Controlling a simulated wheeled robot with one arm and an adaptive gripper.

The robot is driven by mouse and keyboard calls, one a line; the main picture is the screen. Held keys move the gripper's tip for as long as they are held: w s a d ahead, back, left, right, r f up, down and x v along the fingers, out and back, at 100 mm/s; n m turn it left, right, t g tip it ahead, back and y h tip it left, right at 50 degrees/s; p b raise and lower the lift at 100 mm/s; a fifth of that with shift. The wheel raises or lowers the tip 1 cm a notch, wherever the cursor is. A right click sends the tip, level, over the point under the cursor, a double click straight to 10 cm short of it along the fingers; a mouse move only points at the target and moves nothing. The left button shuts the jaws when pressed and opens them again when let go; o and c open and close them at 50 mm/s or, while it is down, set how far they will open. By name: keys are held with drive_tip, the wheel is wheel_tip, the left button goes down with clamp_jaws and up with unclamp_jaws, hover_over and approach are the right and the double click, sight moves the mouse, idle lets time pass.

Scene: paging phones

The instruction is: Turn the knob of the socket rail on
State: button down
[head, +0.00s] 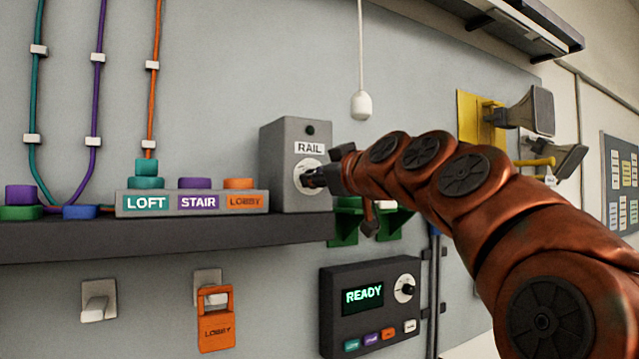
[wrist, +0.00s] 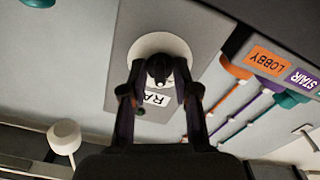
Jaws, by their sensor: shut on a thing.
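The socket rail box (head: 276,180) is a grey block labelled RAIL at the right end of the dark shelf. Its front has a white round dial (head: 306,164) with a dark knob; a small dark green lamp (head: 310,129) above looks unlit. My gripper (head: 312,178) is at the dial, hiding most of the knob in the head view. In the wrist view, the dark knob (wrist: 158,69) stands out from the white dial (wrist: 150,42). The fingertips of my gripper (wrist: 159,76) are closed on it from both sides. The knob's setting marks are hidden.
The shelf (head: 160,236) carries a LOFT, STAIR, LOBBY block (head: 190,208) left of the box. A white pull cord handle (head: 361,105) hangs above my arm. A READY panel (head: 372,318) is below. Yellow-mounted horns (head: 535,108) are at the right.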

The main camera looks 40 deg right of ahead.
drive_tip(key=shift+m+p, duration=0.75)
drive_tip(key=shift+m, duration=6.15)
drive_tip(key=c, duration=0.9)
unclamp_jaws()
drive_tip(key=shift+o, duration=0.2)
drive_tip(key=shift+s, duration=0.15)
drive_tip(key=s+a, duration=0.1)
drive_tip(key=s, duration=1)
drive_tip(key=shift+s, duration=0.4)
drive_tip(key=shift+w, duration=0.1)
